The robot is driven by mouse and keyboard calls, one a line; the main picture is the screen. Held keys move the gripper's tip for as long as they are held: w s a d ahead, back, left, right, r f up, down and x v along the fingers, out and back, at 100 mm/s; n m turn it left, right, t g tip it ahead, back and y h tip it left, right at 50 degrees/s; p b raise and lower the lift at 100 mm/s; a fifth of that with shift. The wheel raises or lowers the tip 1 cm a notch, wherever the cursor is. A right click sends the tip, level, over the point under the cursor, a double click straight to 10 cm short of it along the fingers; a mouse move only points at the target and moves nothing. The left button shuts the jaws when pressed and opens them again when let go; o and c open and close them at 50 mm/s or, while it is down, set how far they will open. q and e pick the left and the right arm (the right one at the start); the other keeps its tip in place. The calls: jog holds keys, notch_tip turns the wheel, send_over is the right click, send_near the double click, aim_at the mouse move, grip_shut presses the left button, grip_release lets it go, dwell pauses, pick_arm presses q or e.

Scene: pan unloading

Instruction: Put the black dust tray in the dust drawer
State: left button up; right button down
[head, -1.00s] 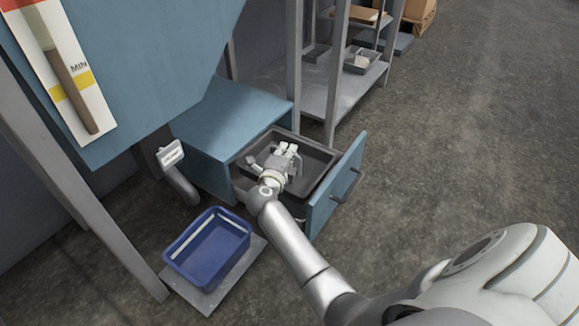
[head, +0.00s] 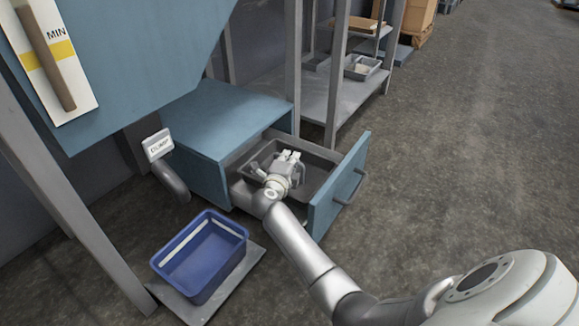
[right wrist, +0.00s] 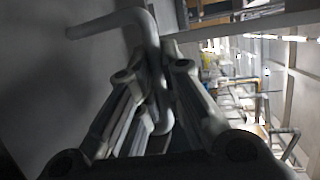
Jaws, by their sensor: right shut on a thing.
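The black dust tray (head: 318,172) shows as a dark grey open box inside the pulled-out blue dust drawer (head: 325,207). It looks level, but whether it rests on the drawer's bottom is hidden. My right gripper (head: 289,156) is over the tray and covers part of its inside. In the right wrist view, its fingers (right wrist: 160,100) are closed around a grey bent bar (right wrist: 150,35), which looks like the tray's handle. My left gripper is out of view.
A blue bin (head: 203,252) stands on a grey plate at the lower left, near a grey leg. A pipe with a "DUMP" sign (head: 158,146) is left of the blue cabinet (head: 215,130). A shelf (head: 330,100) stands behind. The floor on the right is clear.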

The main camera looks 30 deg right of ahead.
jog(key=shift+r, duration=0.15)
jog(key=shift+f, duration=0.55)
jog(key=shift+f, duration=0.1)
jog(key=c, duration=1.5)
grip_release()
jog(key=shift+c, duration=0.2)
